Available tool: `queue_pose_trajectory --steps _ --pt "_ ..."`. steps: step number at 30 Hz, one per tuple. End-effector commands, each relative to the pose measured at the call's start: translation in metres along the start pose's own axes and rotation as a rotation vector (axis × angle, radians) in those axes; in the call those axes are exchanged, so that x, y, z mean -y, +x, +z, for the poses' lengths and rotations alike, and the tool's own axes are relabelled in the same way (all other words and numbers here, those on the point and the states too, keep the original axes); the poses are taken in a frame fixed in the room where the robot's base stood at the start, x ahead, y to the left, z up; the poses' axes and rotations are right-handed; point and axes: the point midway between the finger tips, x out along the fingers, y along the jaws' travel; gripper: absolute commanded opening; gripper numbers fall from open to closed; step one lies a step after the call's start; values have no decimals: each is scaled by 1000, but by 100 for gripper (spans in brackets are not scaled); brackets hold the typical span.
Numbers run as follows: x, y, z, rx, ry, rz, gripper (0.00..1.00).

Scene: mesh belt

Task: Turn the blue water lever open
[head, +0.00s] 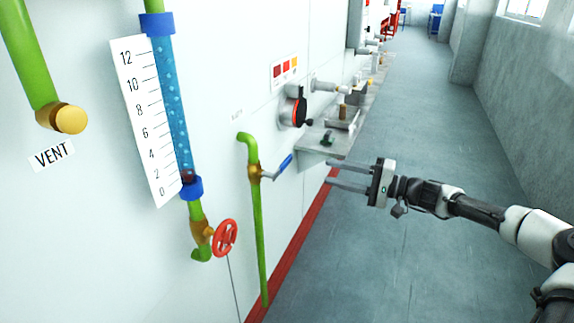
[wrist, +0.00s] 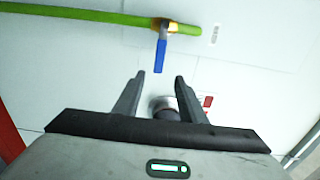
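The blue water lever (head: 283,166) sticks out to the right from a brass valve (head: 255,172) on a green vertical pipe (head: 261,240) on the white wall. In the head view it slants up to the right, across the pipe. My gripper (head: 331,175) is open and empty, to the right of the lever and apart from it. In the wrist view the lever (wrist: 160,56) points from the brass valve (wrist: 170,26) toward the gap between my open fingers (wrist: 155,82), just beyond their tips. Nothing hides it.
A red handwheel (head: 225,238) and a scaled blue water tube (head: 172,100) are on the wall to the left. A grey shelf (head: 318,150) with small fittings and a round black-and-red dial (head: 294,112) are beyond the lever. The grey floor (head: 400,260) at right is clear.

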Motion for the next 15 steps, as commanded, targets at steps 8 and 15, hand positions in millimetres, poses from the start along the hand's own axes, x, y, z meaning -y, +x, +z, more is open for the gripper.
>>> queue_pose_trajectory --steps 8,15 --pt "-2 64 2 6 1 0 38" --pt "-2 114 2 4 1 2 38"
